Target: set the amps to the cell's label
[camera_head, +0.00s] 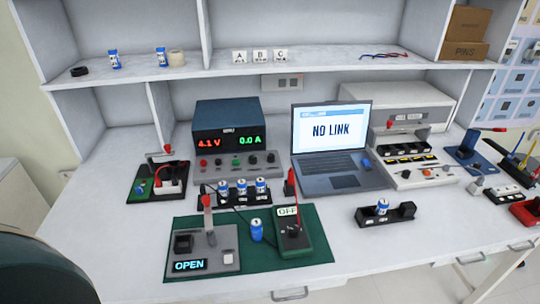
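The power supply (228,125) stands at the back of the bench. Its display reads 4.1 V in red and 0.0 A in green, with several knobs (238,160) below. A blue cell (256,229) stands upright on the green mat (188,222). Three blue and white cells (241,187) stand in a black rack in front of the supply. Another cell (382,206) stands in a black holder (405,212) at the right. The cells' label text is too small to read. Neither of my grippers is in view.
A grey fixture (213,240) reading OPEN and a green box (302,238) reading OFF sit on the mat. The laptop (333,130) shows NO LINK. A white machine (415,105) stands behind it.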

